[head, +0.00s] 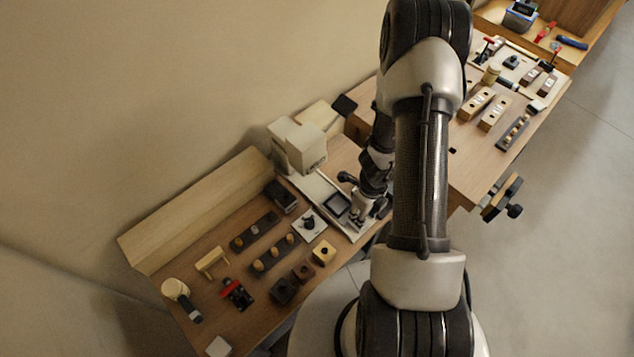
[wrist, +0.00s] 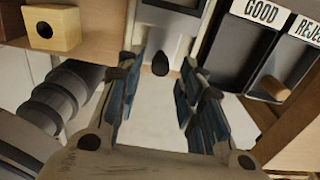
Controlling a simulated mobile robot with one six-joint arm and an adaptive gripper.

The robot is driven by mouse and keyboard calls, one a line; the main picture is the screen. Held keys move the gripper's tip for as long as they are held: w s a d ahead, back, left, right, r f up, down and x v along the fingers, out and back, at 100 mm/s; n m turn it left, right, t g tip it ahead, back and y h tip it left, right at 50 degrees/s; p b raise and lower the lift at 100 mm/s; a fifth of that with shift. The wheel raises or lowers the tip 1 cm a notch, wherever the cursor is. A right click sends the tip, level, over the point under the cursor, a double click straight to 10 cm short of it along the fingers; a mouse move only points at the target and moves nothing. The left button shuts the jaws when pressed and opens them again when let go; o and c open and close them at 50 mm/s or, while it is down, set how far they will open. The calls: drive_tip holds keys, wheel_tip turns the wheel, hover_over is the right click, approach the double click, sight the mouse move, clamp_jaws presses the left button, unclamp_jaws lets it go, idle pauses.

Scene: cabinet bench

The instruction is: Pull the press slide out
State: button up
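The press (head: 303,147) is a cream block on a pale base plate on the bench in the head view. In the wrist view, a grey slide (wrist: 166,18) with a dark knob (wrist: 160,64) at its front edge shows at the top centre. My gripper (wrist: 159,72) is open, with blue-padded fingers on either side of the knob and clear gaps to both. The knob lies near the fingertips; I cannot tell how deep between them it is. In the head view my gripper (head: 362,210) is low over the front of the press plate, partly hidden by my arm.
Two dark bins marked GOOD (wrist: 240,45) and REJECT (wrist: 285,70) stand right of the slide; the latter holds a round tan piece. A wooden block with a hole (wrist: 52,28) is at left. Several blocks, a mallet (head: 178,290) and a red-handled clamp (head: 236,292) lie on the bench.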

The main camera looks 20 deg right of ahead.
drive_tip(key=shift+r+p, duration=2.2)
drive_tip(key=shift+r, duration=0.3)
drive_tip(key=shift+f, duration=0.1)
